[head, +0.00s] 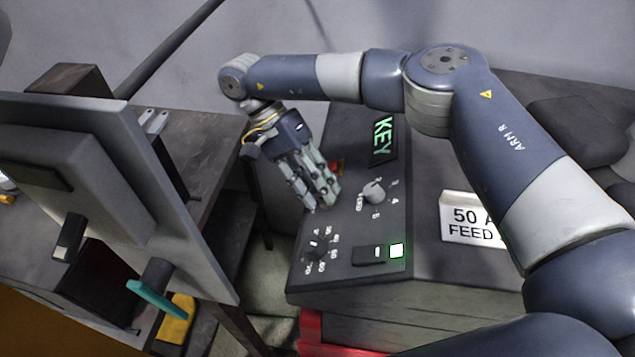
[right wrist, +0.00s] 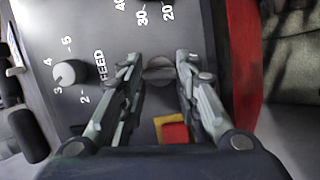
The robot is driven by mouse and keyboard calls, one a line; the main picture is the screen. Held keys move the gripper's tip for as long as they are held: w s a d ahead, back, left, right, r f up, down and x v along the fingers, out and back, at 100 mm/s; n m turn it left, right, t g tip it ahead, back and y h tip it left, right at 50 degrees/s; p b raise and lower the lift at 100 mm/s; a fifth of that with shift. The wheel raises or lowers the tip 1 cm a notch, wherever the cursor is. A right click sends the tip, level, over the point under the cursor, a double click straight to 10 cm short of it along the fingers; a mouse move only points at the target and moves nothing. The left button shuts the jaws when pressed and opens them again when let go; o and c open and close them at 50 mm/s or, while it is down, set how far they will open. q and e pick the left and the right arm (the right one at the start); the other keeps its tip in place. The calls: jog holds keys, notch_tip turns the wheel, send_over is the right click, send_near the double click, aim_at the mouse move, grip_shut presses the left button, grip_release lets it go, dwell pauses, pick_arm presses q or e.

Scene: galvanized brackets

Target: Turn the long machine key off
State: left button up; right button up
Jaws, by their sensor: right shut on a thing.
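The control panel (head: 340,270) of the machine lies below my right arm, with an upright sign reading KEY (head: 383,138) at its back. My right gripper (head: 322,203) reaches down onto the panel, left of the feed knob (head: 374,192). In the right wrist view the fingertips (right wrist: 160,66) are closed around a small grey key head (right wrist: 160,74). The fingers hide this key in the head view, and its exact turn is hard to tell. My left gripper is not in view.
A red and yellow button (right wrist: 174,130) sits close to my right fingers. A numbered dial (head: 316,246) and a black switch (head: 370,255) are near the front. A grey cabinet with a teal handle (head: 158,297) stands left. A 50 A FEED sign (head: 470,220) stands right.

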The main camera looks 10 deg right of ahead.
jog(key=shift+n, duration=0.6)
jog(key=o, duration=1.1)
jog(key=shift+c, duration=0.2)
jog(key=shift+w, duration=0.1)
jog(key=v, duration=0.7)
jog(key=shift+a, duration=0.3)
jog(key=shift+w, duration=0.1)
